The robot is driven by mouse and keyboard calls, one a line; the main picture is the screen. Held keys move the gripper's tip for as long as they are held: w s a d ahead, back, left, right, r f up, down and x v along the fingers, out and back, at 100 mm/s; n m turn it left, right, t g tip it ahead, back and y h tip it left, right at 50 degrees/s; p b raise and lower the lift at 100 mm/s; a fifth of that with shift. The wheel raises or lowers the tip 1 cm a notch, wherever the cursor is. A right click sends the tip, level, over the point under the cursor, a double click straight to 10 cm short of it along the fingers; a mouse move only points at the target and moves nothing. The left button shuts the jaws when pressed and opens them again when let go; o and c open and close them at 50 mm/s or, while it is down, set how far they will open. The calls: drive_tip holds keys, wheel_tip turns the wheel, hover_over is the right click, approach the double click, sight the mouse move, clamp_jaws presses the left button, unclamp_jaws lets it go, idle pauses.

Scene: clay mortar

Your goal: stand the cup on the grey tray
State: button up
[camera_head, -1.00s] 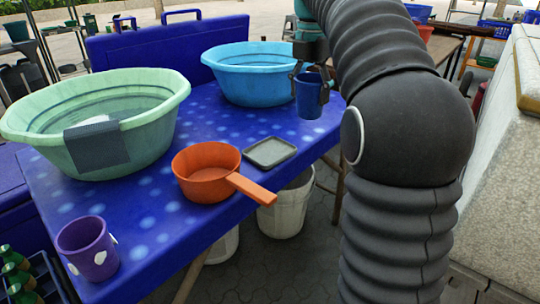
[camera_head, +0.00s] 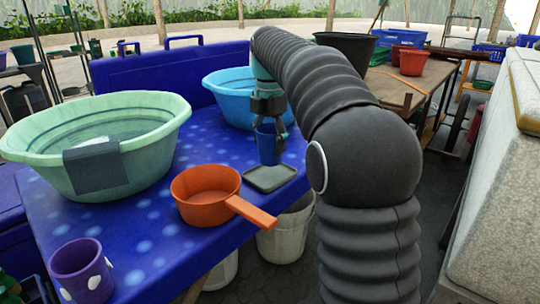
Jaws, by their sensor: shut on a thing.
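A plain blue cup (camera_head: 267,150) is upright in my gripper (camera_head: 269,128), which is shut on it near the rim. The small square grey tray (camera_head: 271,180) lies on the blue table, bare on top. The cup's base shows right at the tray's far edge. I cannot tell whether it hangs over the tray, behind it, or touches anything.
An orange saucepan (camera_head: 206,193) stands left of the tray, its handle passing the tray's near side. A light blue basin (camera_head: 228,98) is behind the cup. A green basin (camera_head: 98,160) with a dark cloth (camera_head: 93,168) and a purple spotted cup (camera_head: 82,270) stand further left.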

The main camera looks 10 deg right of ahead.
sight(270, 154)
drive_tip(key=shift+f+b, duration=0.4)
drive_tip(key=shift+f, duration=1.55)
drive_tip(key=shift+f, duration=0.1)
drive_tip(key=o, duration=1.1)
drive_tip(key=shift+o, duration=0.2)
wheel_tip(270, 154, up, 12)
drive_tip(key=p, duration=0.3)
